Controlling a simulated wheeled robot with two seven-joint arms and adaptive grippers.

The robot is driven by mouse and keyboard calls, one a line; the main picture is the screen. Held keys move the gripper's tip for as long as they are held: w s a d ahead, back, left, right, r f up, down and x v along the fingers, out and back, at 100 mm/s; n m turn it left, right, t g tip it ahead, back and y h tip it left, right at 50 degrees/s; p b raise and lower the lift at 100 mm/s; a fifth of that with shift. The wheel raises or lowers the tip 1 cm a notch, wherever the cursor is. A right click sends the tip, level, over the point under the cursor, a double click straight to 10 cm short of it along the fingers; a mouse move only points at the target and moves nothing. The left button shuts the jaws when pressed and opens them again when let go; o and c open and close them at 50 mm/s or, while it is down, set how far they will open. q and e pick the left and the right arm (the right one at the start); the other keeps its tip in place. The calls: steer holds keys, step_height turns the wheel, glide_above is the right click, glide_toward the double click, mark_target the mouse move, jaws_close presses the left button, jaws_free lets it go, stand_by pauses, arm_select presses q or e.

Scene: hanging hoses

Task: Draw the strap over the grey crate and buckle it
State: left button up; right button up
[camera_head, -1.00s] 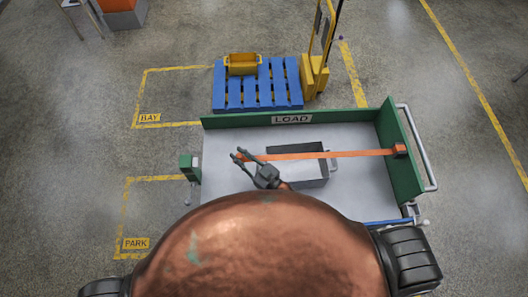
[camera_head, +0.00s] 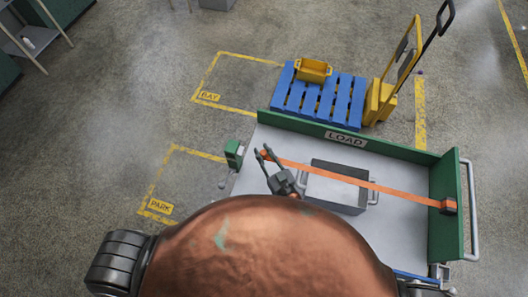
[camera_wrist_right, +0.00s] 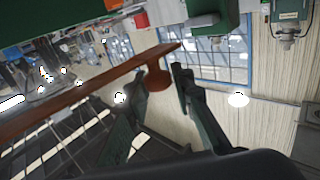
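The grey crate (camera_head: 335,191) sits on the light grey bed of the cart in the head view. The orange strap (camera_head: 395,191) runs from an anchor (camera_head: 447,205) at the right wall, across above the crate, to my right gripper (camera_head: 264,152). In the wrist view the strap (camera_wrist_right: 85,90) ends in a rounded tab (camera_wrist_right: 158,78) between the two fingers of my right gripper (camera_wrist_right: 158,82), which look shut on it. The green buckle post (camera_head: 234,152) stands at the bed's left edge, a short gap left of the fingertips. My left gripper is out of view.
Green walls with a LOAD sign (camera_head: 345,138) close the back and right of the cart bed. Behind it are a blue pallet (camera_head: 318,107) with a yellow bin (camera_head: 313,70) and a yellow truck (camera_head: 380,100). The floor left of the cart is clear.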

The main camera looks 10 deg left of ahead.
steer(key=o, duration=0.4)
steer(key=shift+d, duration=0.15)
steer(key=v, duration=1.2)
steer(key=shift+r, duration=0.1)
